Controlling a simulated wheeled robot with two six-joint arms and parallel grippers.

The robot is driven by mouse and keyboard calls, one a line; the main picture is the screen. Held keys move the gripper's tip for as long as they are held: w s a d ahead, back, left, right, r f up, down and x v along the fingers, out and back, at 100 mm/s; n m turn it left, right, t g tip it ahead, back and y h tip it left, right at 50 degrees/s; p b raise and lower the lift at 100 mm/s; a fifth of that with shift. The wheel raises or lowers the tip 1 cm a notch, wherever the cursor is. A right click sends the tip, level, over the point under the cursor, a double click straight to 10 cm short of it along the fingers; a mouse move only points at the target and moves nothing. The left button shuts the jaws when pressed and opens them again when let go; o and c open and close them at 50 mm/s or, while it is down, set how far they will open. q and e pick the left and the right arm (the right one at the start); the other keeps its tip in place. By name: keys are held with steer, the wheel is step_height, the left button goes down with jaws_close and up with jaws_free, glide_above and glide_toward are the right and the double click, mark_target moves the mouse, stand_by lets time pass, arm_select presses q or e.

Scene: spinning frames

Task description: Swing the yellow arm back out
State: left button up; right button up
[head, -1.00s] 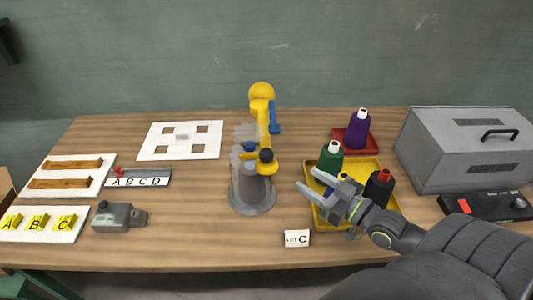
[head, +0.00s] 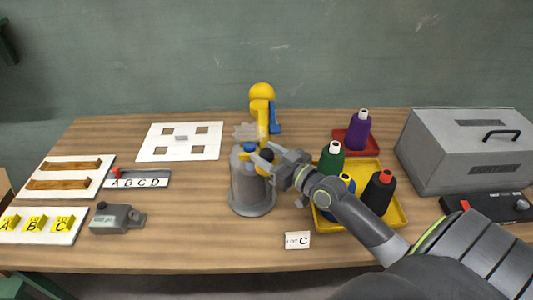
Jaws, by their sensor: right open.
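The yellow arm (head: 261,107) rises behind the grey cylindrical stand (head: 250,192) near the middle of the table. It reaches forward over the stand, with a rounded yellow top (head: 262,91) and a blue part (head: 275,117) on its right side. A dark knob sits at its near end, partly hidden by my right gripper. My right gripper (head: 263,159) is open, with its fingertips at the knob end of the yellow arm, above the stand's right side. I cannot tell whether the fingers touch it. My left gripper is not in view.
A yellow tray (head: 398,214) holds green, blue and black spools under my right forearm. A purple spool (head: 359,131) stands on a red tray (head: 341,134) behind. A card marked C (head: 298,240) lies in front. A grey box (head: 462,150) stands right; a white board (head: 156,151) lies left.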

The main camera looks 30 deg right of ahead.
steer(key=shift+w, duration=0.2)
jaws_close()
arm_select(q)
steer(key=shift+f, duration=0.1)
